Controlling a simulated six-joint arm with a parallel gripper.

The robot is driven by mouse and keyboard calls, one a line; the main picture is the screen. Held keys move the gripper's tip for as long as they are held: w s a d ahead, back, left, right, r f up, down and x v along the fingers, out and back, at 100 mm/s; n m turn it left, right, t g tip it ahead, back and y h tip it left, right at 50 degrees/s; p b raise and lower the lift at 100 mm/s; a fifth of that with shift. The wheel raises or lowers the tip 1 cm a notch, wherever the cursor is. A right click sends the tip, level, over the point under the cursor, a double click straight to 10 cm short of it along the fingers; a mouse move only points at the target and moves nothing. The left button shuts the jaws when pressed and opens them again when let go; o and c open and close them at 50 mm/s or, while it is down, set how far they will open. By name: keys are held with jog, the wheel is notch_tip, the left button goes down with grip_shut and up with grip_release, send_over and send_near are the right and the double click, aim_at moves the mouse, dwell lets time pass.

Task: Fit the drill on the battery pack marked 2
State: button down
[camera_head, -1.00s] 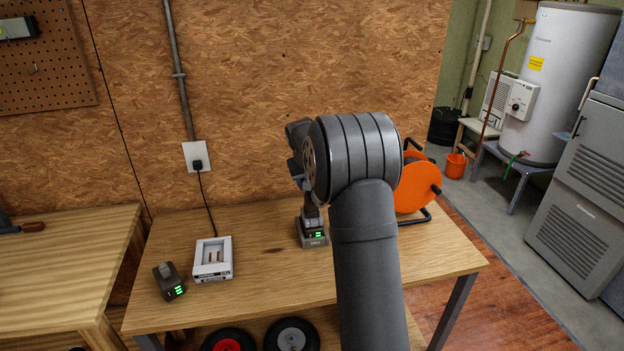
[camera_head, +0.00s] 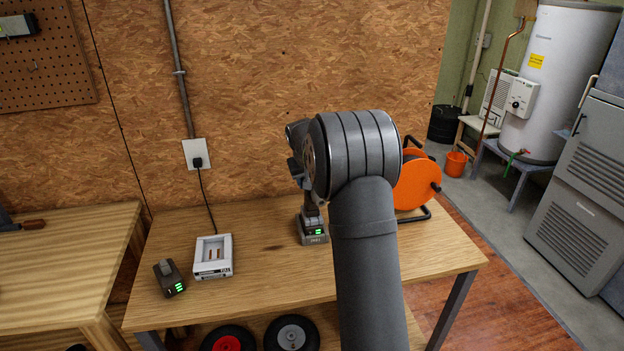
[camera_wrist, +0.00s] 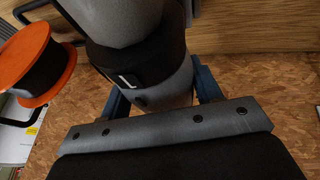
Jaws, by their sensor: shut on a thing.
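The drill (camera_head: 311,209) is upright on the bench, mostly hidden behind my arm in the head view; its lower handle shows. A second battery pack (camera_head: 170,279) with green lights stands loose at the left. In the wrist view, my gripper (camera_wrist: 163,88) has its blue fingers shut on the grey and black drill body (camera_wrist: 135,70).
A white charger (camera_head: 213,258), plugged into the wall outlet (camera_head: 196,154), stands between the loose pack and the drill. An orange cable reel (camera_head: 416,187) is close on the drill's right. The bench's front is clear. A board wall (camera_head: 260,80) rises behind.

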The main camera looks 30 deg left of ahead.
jog(key=shift+s+d+f, duration=0.1)
jog(key=shift+f, duration=0.35)
jog(key=shift+c, duration=1.8)
grip_release()
jog(key=shift+r, duration=0.15)
jog(key=v, duration=1.7)
jog(key=shift+r, duration=0.2)
jog(key=shift+f, duration=0.1)
jog(key=x, duration=1.7)
